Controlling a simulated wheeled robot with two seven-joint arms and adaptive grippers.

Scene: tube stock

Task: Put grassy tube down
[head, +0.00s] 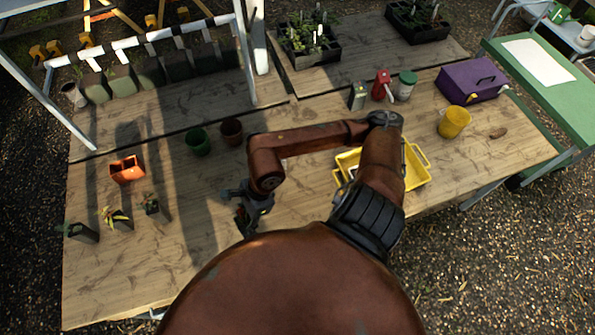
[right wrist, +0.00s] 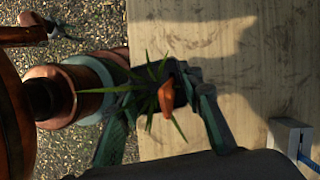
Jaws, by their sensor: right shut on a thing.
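My right gripper (head: 250,212) hangs over the middle of the table, left of the yellow tray. In the right wrist view its two dark fingers (right wrist: 165,120) are closed around a plant with thin, spiky green leaves (right wrist: 152,85), the grassy tube. Its pot is largely hidden by the leaves and fingers. An orange-brown piece (right wrist: 168,95) shows among the leaves. In the head view I cannot make out the held tube against the dark gripper. I cannot tell whether its base touches the table.
Small dark plant pots (head: 120,220) stand at the table's left, near an orange double pot (head: 127,169). Green (head: 198,142) and brown (head: 231,131) round pots stand behind. A yellow tray (head: 420,181) is at right, partly behind my arm. Bare wood (head: 160,265) lies front left.

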